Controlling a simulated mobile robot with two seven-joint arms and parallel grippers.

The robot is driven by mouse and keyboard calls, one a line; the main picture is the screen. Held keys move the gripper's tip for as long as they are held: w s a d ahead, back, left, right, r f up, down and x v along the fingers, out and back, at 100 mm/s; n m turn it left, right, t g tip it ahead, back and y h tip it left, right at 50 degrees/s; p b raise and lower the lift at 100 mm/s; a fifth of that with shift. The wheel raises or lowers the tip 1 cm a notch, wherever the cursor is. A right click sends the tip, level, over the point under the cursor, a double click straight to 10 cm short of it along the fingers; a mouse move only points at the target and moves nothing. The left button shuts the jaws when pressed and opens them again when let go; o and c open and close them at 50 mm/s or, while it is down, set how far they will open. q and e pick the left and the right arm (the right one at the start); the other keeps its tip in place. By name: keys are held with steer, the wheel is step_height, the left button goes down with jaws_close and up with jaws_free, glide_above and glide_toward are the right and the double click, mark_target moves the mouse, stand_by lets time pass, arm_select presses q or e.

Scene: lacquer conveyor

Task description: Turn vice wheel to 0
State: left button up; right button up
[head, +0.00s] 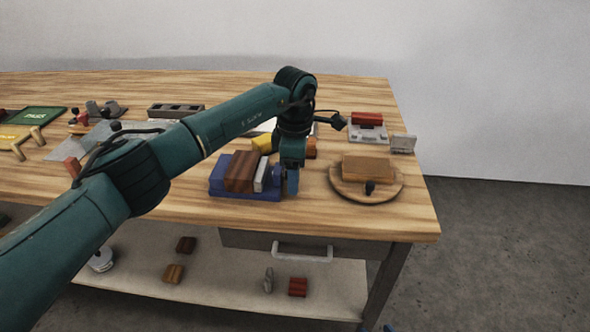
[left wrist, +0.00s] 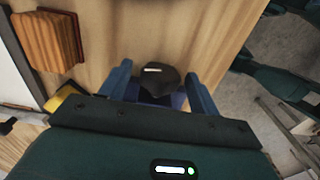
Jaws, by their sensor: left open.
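The blue vice (head: 216,186) stands near the table's front edge in the head view, with a reddish-brown block (head: 241,172) and a pale plate at its jaws. My left gripper (head: 291,182) points down at the vice's right end and hides its wheel there. In the left wrist view, a dark faceted knob with a white mark, apparently the vice wheel (left wrist: 158,76), lies between the fingers of my open left gripper (left wrist: 160,88). I cannot tell whether the fingers touch it. No number can be read on the wheel. My right gripper is not in view.
A round wooden board (head: 391,193) with a tan block (head: 367,168) stands to the right. Yellow (head: 262,144) and orange blocks lie behind the vice. A red block (head: 367,118) sits on a grey fixture at the back. A drawer handle (head: 302,253) juts out below the tabletop.

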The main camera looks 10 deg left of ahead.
arm_select(q)
steer(key=shift+c, duration=0.3)
steer(key=c, duration=0.9)
steer(key=shift+a+t+b, duration=0.1)
steer(key=shift+t+b, duration=0.65)
steer(key=shift+t, duration=0.25)
steer(key=shift+s+f+t+b, duration=0.15)
steer(key=shift+t+b, duration=0.15)
steer(key=shift+b, duration=0.15)
steer(key=shift+f+t+b, duration=0.1)
steer(key=shift+t+b, duration=0.3)
steer(key=shift+b, duration=0.2)
steer(key=shift+f+t+b, duration=0.1)
steer(key=shift+t+b, duration=0.3)
steer(key=shift+b, duration=0.45)
steer(key=shift+s+t+b, duration=0.1)
steer(key=shift+t+b, duration=0.5)
steer(key=shift+b, duration=0.25)
steer(key=shift+r, duration=0.35)
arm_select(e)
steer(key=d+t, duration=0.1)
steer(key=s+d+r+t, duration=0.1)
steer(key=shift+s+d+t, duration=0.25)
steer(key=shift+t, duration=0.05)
